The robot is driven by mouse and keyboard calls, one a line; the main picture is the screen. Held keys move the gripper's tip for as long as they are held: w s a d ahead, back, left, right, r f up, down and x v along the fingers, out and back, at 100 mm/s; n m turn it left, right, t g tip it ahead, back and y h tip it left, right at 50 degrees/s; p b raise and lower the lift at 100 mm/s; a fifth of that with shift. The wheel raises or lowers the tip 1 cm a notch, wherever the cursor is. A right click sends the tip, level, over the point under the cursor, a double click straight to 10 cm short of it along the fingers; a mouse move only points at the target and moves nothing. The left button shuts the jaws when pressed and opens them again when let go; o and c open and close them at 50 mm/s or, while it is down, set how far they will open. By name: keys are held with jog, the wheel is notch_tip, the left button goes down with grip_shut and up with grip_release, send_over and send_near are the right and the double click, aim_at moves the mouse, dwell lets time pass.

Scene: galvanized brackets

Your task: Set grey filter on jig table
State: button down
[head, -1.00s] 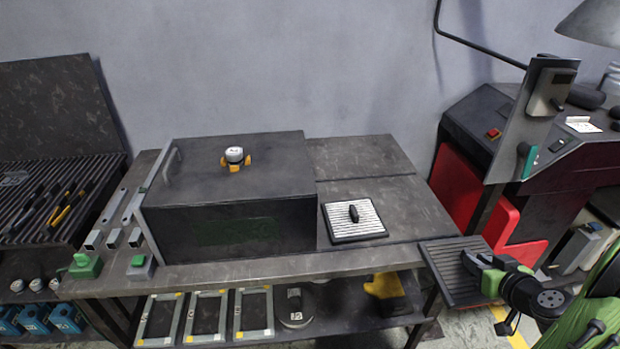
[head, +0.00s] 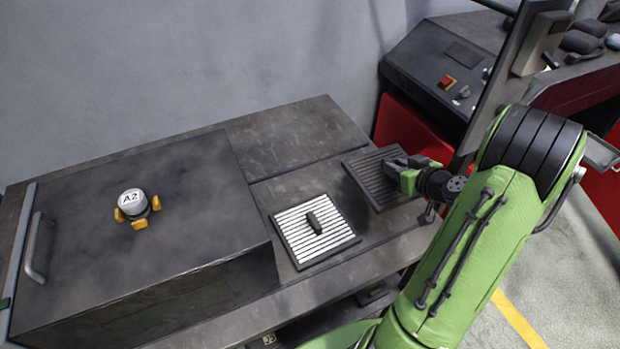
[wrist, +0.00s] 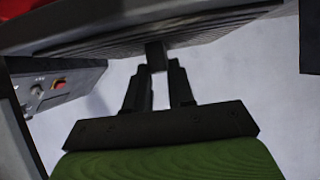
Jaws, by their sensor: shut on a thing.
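My gripper (head: 402,168) is shut on the small dark handle (wrist: 156,56) of the grey filter (head: 368,182), a dark square slatted panel. In the wrist view, both fingers close on that handle, and the filter's slatted face (wrist: 110,44) spans the top. In the head view, the filter is at the right end of the dark jig table (head: 290,140), overlapping its right edge in the picture. I cannot tell whether it touches the tabletop. My gripper and arm partly cover its right side.
A white slatted filter (head: 290,222) with a black handle lies on the table, left of the grey one. A large dark box (head: 80,245) takes the left, with a white-and-orange item (head: 133,203) marked A2 on top. A red-and-black machine (head: 430,70) stands behind right.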

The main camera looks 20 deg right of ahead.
jog(key=shift+s, duration=0.2)
notch_tip(320, 180, down, 10)
jog(key=shift+w+f+b, duration=0.1)
jog(key=shift+w+b, duration=0.05)
jog(key=shift+b, duration=0.7)
jog(key=c, duration=1)
grip_release()
jog(key=shift+o, duration=0.2)
